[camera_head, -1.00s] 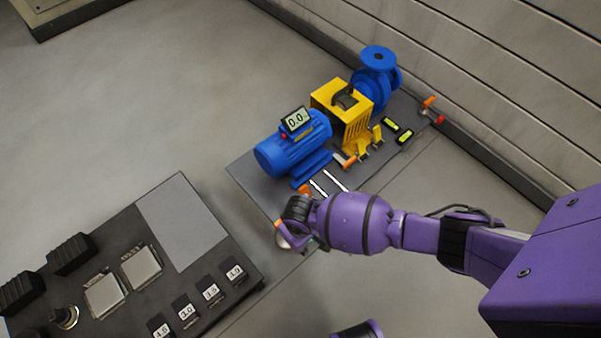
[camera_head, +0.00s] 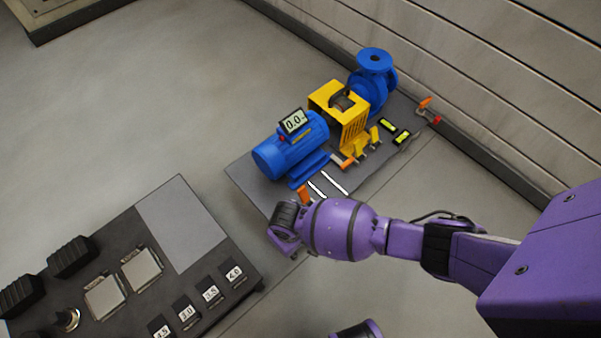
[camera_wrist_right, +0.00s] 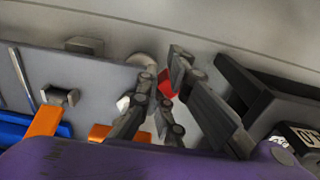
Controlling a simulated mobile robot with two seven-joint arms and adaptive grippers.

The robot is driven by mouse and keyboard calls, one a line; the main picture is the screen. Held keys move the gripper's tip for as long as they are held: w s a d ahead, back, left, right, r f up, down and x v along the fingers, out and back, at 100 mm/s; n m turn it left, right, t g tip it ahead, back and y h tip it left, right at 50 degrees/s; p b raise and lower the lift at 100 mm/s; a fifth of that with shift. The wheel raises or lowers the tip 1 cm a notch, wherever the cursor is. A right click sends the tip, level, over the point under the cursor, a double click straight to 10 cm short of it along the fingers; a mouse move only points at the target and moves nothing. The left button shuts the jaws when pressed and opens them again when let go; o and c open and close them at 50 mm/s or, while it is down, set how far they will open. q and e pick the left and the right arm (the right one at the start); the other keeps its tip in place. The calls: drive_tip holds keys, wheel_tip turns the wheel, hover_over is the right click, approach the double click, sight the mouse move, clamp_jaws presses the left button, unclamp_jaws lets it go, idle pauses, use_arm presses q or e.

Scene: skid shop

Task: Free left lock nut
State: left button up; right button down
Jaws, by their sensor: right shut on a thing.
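My right gripper (camera_wrist_right: 165,95) is at the near left corner of the grey skid plate (camera_head: 245,180). In the wrist view its fingers are closed around a small red part (camera_wrist_right: 168,78), which looks like the left lock nut; the fingers cover most of it. In the head view the wrist hides the nut and the fingertips. An orange lever (camera_head: 304,194) stands just beside the gripper, and an orange part (camera_wrist_right: 120,133) shows near the fingers in the wrist view. A similar red nut (camera_head: 437,120) sits at the plate's far right end. My left gripper is out of view.
On the plate stand a blue motor (camera_head: 285,155) with a 0.0 display (camera_head: 293,121), a yellow guard (camera_head: 335,97) and a blue pump (camera_head: 372,85). A dark tray (camera_head: 180,225) with labelled slots lies at the lower left. A wall (camera_head: 520,90) runs behind the plate.

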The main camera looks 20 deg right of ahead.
drive_tip(key=shift+s+a+f, duration=0.2)
drive_tip(key=shift+s+a, duration=0.4)
drive_tip(key=shift+s, duration=0.05)
drive_tip(key=shift+w, duration=0.15)
drive_tip(key=shift+w+a+r, duration=0.2)
drive_tip(key=shift+w+a, duration=0.1)
drive_tip(key=shift+w, duration=0.3)
drive_tip(key=shift+w+a+r, duration=0.15)
drive_tip(key=shift+w+a, duration=0.1)
drive_tip(key=shift+w, duration=0.3)
drive_tip(key=shift+d, duration=0.1)
drive_tip(key=shift+s+d+p, duration=0.3)
drive_tip(key=shift+s+p, duration=0.15)
